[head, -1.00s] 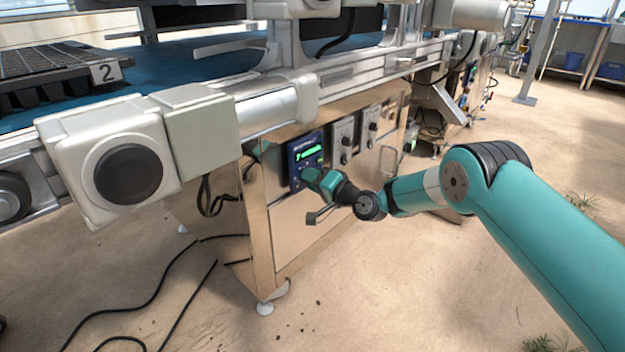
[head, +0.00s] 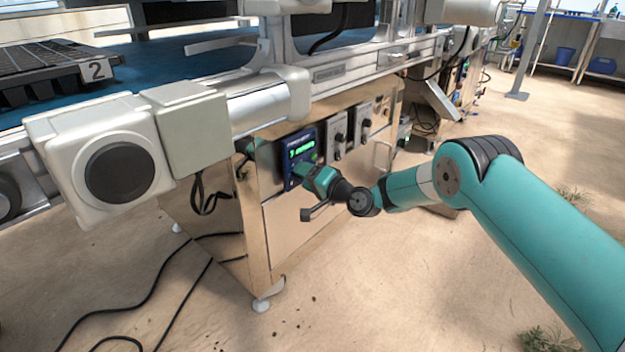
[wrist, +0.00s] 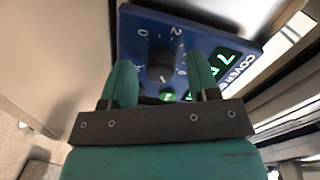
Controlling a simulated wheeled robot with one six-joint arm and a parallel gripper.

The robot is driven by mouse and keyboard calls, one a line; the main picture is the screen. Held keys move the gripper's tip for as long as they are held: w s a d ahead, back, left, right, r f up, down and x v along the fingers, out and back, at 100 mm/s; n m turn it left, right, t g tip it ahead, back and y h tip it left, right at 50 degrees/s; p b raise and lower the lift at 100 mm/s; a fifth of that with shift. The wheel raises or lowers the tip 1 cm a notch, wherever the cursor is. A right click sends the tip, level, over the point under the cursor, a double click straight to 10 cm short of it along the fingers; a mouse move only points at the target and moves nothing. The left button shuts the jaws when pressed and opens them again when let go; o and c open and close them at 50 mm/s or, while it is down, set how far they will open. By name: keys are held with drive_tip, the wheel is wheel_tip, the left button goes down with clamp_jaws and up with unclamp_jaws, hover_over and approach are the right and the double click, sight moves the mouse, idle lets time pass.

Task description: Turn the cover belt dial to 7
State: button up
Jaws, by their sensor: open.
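The cover belt control is a blue panel (head: 300,149) with a green lit display on the front of the steel cabinet. In the wrist view the panel (wrist: 200,30) shows part of the word COVER, and its green display (wrist: 229,60) appears to read 7, partly hidden by a finger. The black dial (wrist: 160,66) stands between my open fingertips, with white numbers around it and a green lit spot below. My gripper (wrist: 161,72) is open around the dial; contact cannot be told. In the head view my gripper (head: 306,172) covers the dial.
Two grey control boxes with black knobs (head: 338,138) sit right of the panel. A white roller housing (head: 100,155) juts out at the left. A seed tray (head: 45,75) marked 2 lies on the blue belt. Black cables (head: 140,305) lie on the floor.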

drive_tip(key=p+v, duration=0.4)
drive_tip(key=v, duration=1.3)
drive_tip(key=shift+s+p, duration=0.15)
drive_tip(key=shift+p, duration=0.2)
drive_tip(key=shift+r, duration=0.1)
